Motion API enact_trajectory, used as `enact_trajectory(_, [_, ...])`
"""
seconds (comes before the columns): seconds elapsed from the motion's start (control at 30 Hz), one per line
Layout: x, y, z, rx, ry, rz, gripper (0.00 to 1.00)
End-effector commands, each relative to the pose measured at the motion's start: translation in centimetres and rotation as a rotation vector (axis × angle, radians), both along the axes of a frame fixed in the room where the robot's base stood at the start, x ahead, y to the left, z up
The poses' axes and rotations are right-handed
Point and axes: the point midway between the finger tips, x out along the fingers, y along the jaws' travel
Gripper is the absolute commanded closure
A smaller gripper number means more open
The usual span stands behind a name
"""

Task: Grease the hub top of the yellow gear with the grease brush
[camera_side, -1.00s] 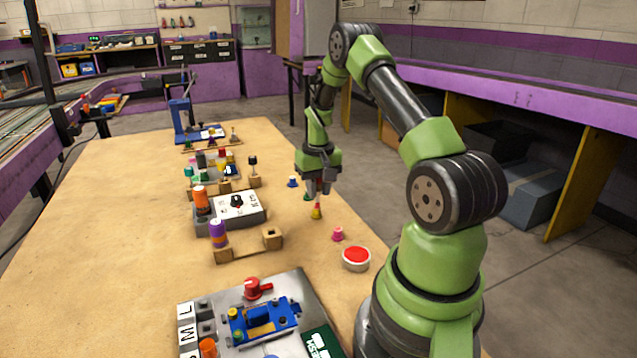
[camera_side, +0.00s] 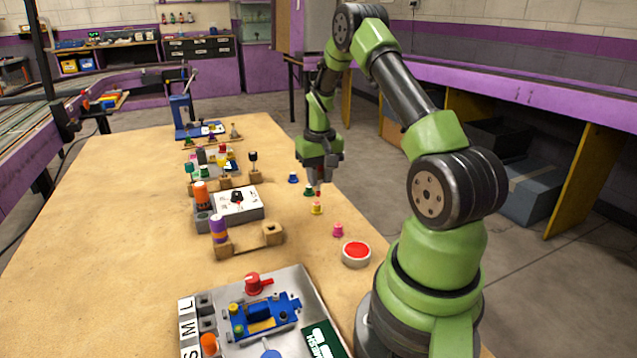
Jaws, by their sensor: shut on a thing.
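The yellow gear (camera_side: 317,209) stands on the table's right part, between a green gear (camera_side: 308,191) and a pink gear (camera_side: 338,230). My gripper (camera_side: 319,180) points down above and slightly behind the yellow gear. It is shut on a small thin reddish piece, which looks like the grease brush (camera_side: 318,189). The brush's lower end is just above the yellow gear, with a small gap showing. The brush is mostly hidden by the jaws. Whether grease is on the hub top is too small to tell.
A blue gear (camera_side: 293,178) stands behind the green one. A red button (camera_side: 356,252) is nearer, beside my base. A wooden holder (camera_side: 250,242), a grey box with a dial (camera_side: 237,204) and a grey panel (camera_side: 290,290) stand to the left. The table's left side is clear.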

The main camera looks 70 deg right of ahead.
Motion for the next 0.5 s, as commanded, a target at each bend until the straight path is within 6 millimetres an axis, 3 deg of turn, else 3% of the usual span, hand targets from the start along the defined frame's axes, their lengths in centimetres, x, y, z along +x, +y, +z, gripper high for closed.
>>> enact_trajectory(0.5, [0.0,0.0,4.6,0.0,0.0,0.001,1.0])
